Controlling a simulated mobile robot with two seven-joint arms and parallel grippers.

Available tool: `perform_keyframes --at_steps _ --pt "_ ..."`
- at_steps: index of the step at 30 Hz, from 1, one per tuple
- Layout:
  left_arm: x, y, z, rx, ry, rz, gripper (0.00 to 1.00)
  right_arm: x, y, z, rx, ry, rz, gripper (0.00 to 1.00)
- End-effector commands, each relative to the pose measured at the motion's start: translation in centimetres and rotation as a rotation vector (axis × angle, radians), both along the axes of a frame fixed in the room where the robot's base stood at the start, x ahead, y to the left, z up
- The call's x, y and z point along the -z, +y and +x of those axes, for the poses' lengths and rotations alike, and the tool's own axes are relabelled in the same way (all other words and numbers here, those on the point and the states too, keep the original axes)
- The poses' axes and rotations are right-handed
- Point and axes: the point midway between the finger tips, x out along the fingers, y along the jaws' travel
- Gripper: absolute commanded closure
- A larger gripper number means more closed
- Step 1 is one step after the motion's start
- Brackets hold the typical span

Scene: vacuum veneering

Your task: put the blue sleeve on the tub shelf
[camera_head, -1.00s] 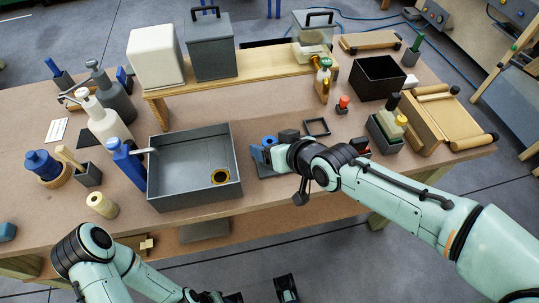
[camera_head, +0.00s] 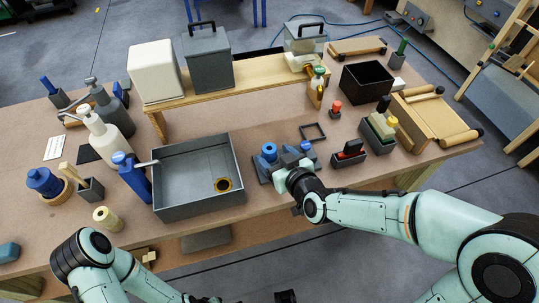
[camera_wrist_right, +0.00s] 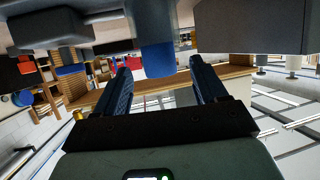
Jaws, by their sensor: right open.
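A blue sleeve (camera_head: 269,152), a short cylinder with a dark hole on top, stands on a low grey block right of the grey open tray. My right gripper (camera_head: 272,170) is low at the block, close beside the sleeve; the arm hides part of the block. In the right wrist view, which looks upside down, a blue cylinder (camera_wrist_right: 157,60) shows between the spread dark fingers (camera_wrist_right: 163,85), with gaps on both sides. The tub shelf (camera_head: 248,76) is a raised wooden board at the back, bearing a white tub, a grey tub and a clear tub. My left gripper is mostly cut off at the bottom edge.
The grey tray (camera_head: 200,199) holds a brass-coloured ring. A second blue-topped piece (camera_head: 305,146) stands just right of the sleeve. A small black frame (camera_head: 313,132) and a bin with a red piece (camera_head: 349,153) lie to the right.

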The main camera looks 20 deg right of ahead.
Motion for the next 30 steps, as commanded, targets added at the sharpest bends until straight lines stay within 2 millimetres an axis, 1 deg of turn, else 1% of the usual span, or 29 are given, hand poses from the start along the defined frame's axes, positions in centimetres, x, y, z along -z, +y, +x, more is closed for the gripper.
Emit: perform_keyframes --at_steps 8,15,18,21,27,28,29,30 --pt "-0.3 0.0 0.1 0.0 -0.001 0.0 0.57 0.6 0.3 1.4 0.0 0.002 0.002 0.29" --pt "-1.0 0.0 0.4 -0.001 -0.005 0.001 0.57 1.6 1.0 4.3 0.0 0.001 0.003 0.29" --pt "-1.2 0.0 0.5 0.0 -0.006 0.0 0.57 2.0 1.2 5.1 0.0 0.001 0.003 0.29" --pt "-1.2 0.0 0.5 0.0 -0.006 0.0 0.57 2.2 1.3 5.4 0.001 0.0 0.002 0.29" --pt "-1.2 0.0 0.5 0.0 -0.006 0.0 0.57 2.2 1.3 5.4 0.0 0.0 0.001 0.29" --pt "-1.2 0.0 0.5 0.0 -0.006 0.0 0.57 2.2 1.3 5.4 0.0 0.0 0.001 0.32" --pt "-1.2 0.0 0.5 0.0 -0.006 0.0 0.57 2.2 1.3 5.4 0.0 0.0 0.001 0.42" --pt "-1.2 0.0 0.5 0.0 -0.006 0.0 0.57 2.2 1.3 5.4 0.0 0.0 0.001 0.55"
